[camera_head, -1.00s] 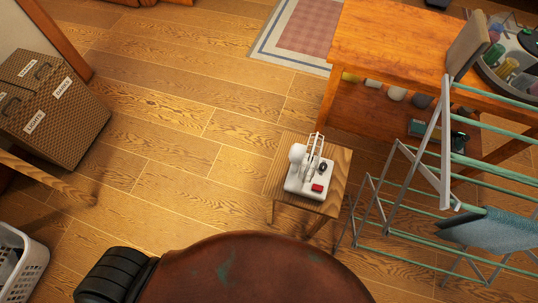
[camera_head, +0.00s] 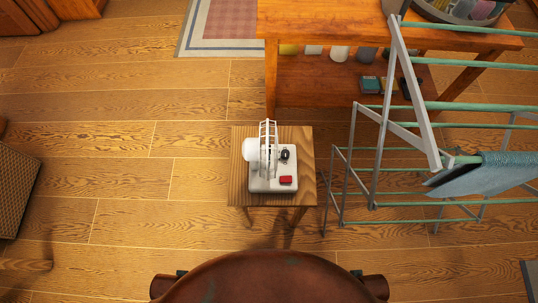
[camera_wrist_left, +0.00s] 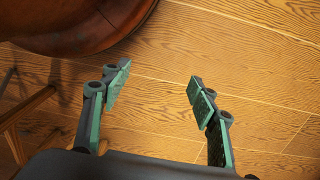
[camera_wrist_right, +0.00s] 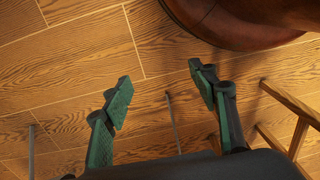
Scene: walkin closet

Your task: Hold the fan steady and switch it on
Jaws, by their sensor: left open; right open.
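A small white fan (camera_head: 268,160) stands on a small wooden stool (camera_head: 240,190) in the middle of the head view. Its base (camera_head: 262,185) carries a red switch (camera_head: 286,180) and a dark knob (camera_head: 285,155). My left gripper (camera_wrist_left: 155,90) is open and empty above the wooden floor in the left wrist view. My right gripper (camera_wrist_right: 160,90) is open and empty in the right wrist view. Neither gripper shows in the head view, and the fan shows in neither wrist view. Whether the switch is on cannot be told.
A metal drying rack (camera_head: 372,160) with a blue cloth (camera_head: 490,174) stands close to the right of the stool. A wooden shelf table (camera_head: 330,27) stands behind it. A woven box (camera_head: 14,195) is at the left edge. The floor left of the stool is clear.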

